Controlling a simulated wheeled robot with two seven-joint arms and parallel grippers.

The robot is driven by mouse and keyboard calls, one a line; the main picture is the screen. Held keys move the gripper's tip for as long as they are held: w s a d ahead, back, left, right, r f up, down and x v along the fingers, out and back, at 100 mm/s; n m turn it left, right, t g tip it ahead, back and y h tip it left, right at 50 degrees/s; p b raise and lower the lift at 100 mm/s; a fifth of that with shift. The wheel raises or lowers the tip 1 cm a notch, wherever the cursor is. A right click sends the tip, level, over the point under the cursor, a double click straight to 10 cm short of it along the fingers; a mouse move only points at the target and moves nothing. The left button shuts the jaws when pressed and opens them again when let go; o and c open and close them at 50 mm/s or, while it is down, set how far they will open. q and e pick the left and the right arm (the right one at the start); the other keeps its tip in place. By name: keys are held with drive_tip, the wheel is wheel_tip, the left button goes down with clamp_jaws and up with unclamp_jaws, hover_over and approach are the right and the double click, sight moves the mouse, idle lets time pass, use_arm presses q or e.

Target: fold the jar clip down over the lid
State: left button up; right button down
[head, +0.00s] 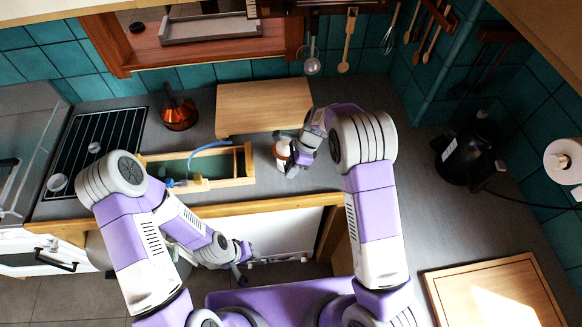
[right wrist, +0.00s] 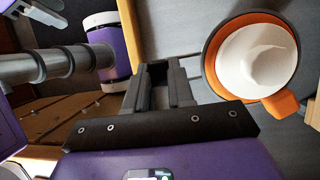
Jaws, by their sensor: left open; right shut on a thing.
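The jar (head: 282,152) stands on the grey counter, right of the wooden caddy. Its white lid (right wrist: 255,58) shows in the right wrist view, ringed by an orange seal with a tab at the lower right. My right gripper (head: 290,156) is at the jar's side; in the right wrist view its fingers (right wrist: 158,80) lie left of the lid. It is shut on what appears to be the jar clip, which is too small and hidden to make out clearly. My left gripper (head: 240,264) is open and low, in front of the counter, well away from the jar.
The wooden caddy (head: 250,165) stands left of the jar, with a blue tube in it. A wooden board (head: 262,108) lies behind. A copper pot (head: 178,110) and a hob (head: 98,145) are farther left. A black kettle (head: 465,150) stands right; the counter between is clear.

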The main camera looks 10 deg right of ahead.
drive_tip(key=shift+s+f+n+t+b, duration=0.2)
drive_tip(key=shift+f+t+b, duration=0.55)
drive_tip(key=shift+b, duration=1.25)
drive_tip(key=shift+s+f+n+t+b, duration=0.3)
drive_tip(key=shift+t+b, duration=0.8)
drive_tip(key=shift+b, duration=0.85)
drive_tip(key=shift+s+f+n+t+b, duration=0.15)
drive_tip(key=shift+f+t+b, duration=0.65)
drive_tip(key=shift+b, duration=1.2)
drive_tip(key=shift+r+t+b, duration=0.2)
drive_tip(key=shift+t+b, duration=0.25)
drive_tip(key=shift+b, duration=0.45)
drive_tip(key=c, duration=1)
unclamp_jaws()
drive_tip(key=shift+o, duration=0.2)
drive_tip(key=p+v, duration=0.3)
drive_tip(key=v, duration=0.4)
drive_tip(key=shift+s+d+r, duration=0.2)
